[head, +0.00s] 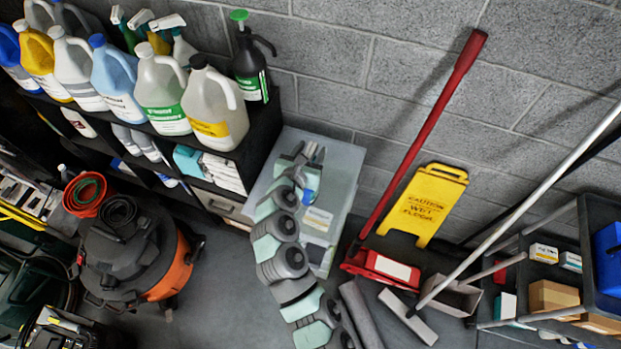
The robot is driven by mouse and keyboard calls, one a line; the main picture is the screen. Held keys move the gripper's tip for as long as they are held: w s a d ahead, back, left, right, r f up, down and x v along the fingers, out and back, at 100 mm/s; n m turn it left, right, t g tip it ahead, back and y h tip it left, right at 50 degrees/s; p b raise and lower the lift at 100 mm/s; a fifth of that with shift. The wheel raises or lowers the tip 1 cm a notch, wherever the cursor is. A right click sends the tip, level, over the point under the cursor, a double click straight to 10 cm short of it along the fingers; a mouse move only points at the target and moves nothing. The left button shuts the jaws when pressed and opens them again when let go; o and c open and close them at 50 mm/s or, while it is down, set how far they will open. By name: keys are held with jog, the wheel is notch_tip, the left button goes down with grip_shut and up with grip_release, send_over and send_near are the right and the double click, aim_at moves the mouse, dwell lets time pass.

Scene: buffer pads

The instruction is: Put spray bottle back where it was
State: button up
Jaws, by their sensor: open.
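Several spray bottles stand on top of the black shelf, partly hidden behind a row of jugs. A dark pump-type spray bottle (250,70) with a green knob stands upright at the shelf's right end. My gripper (318,153) is open over the upper part of a pale translucent bin (346,160), to the right of the shelf and apart from these bottles. A small blue and white thing shows beside my wrist; I cannot tell what it is.
Large jugs (222,108) line the shelf front. A black and orange vacuum (135,255) stands at lower left. A red-handled tool (430,120), a yellow caution sign (424,205) and a cart (600,230) are at right. The grey floor left of my arm is partly clear.

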grip_shut()
dwell(0.5)
dwell(0.9)
